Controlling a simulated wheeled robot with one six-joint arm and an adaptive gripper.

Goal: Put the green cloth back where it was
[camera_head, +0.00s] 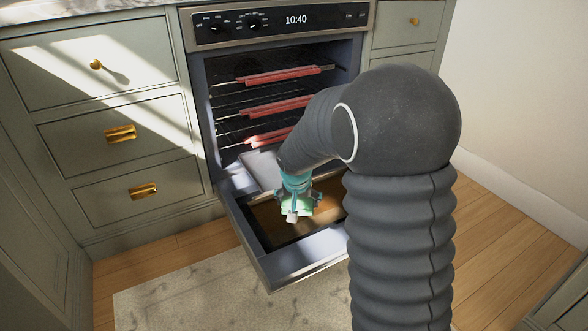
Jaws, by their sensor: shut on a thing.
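My gripper (294,216) is in front of the open oven, over its lowered door. It is shut on the green cloth (303,209), a small pale green patch between and beside the fingers. Most of the cloth is hidden by the gripper. I cannot tell whether the cloth touches the door.
The oven door (300,262) hangs open, with a brown glass panel. Racks with red front strips (283,75) are inside the oven. Drawers with brass handles (121,133) stand at left. A pale rug (185,290) lies on the wooden floor. My arm hides much of the right side.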

